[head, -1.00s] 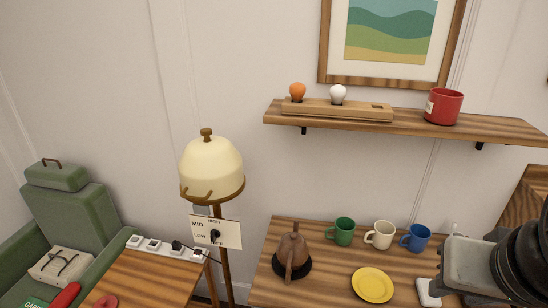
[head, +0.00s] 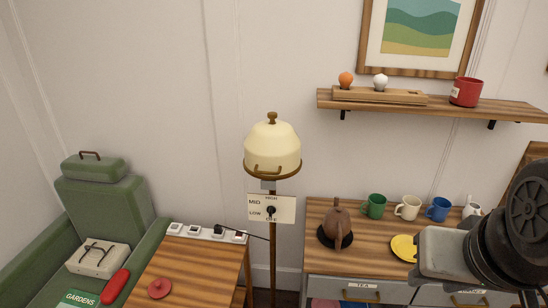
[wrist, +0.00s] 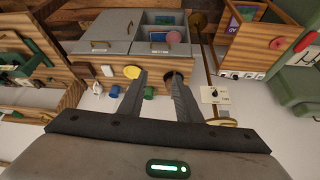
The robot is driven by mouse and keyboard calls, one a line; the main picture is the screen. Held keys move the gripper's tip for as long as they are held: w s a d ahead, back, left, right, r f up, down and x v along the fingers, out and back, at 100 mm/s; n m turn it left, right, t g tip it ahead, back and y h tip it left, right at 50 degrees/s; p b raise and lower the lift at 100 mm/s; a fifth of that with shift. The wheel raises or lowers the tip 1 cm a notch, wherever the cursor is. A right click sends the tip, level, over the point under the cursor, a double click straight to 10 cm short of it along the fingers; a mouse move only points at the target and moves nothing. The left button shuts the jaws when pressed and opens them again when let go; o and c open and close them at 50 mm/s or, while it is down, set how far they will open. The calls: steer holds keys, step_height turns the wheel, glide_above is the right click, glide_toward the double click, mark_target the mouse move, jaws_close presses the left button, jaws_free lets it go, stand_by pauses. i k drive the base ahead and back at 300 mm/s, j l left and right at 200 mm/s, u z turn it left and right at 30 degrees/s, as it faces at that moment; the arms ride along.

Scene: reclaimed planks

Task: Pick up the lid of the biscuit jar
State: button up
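A small round red lid (head: 159,288) with a knob lies on the wooden side table at the lower left of the head view. It also shows as a red disc (wrist: 305,41) at the upper right of the wrist view. A red jar (head: 467,92) with a pale label stands on the wall shelf; I cannot see a lid on it. My gripper (wrist: 156,78) is open and empty in the wrist view, its two fingers apart. It is well away from the red lid. In the head view my arm is at the right, and its fingertips cannot be made out.
A lamp (head: 272,150) with a control plate (head: 271,209) stands between the side table (head: 205,270) and the cabinet (head: 385,225). Several mugs, a brown kettle (head: 337,220) and a yellow plate (head: 404,247) are on the cabinet. A green armchair (head: 100,205) stands left; power sockets line the side table's back.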

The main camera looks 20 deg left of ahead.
mark_target(159, 289)
steer(key=k+j, duration=0.1)
steer(key=j, duration=1)
steer(key=i+j, duration=0.1)
steer(key=j, duration=0.25)
steer(key=i+j, duration=0.1)
steer(key=j, duration=0.25)
steer(key=j+u, duration=0.05)
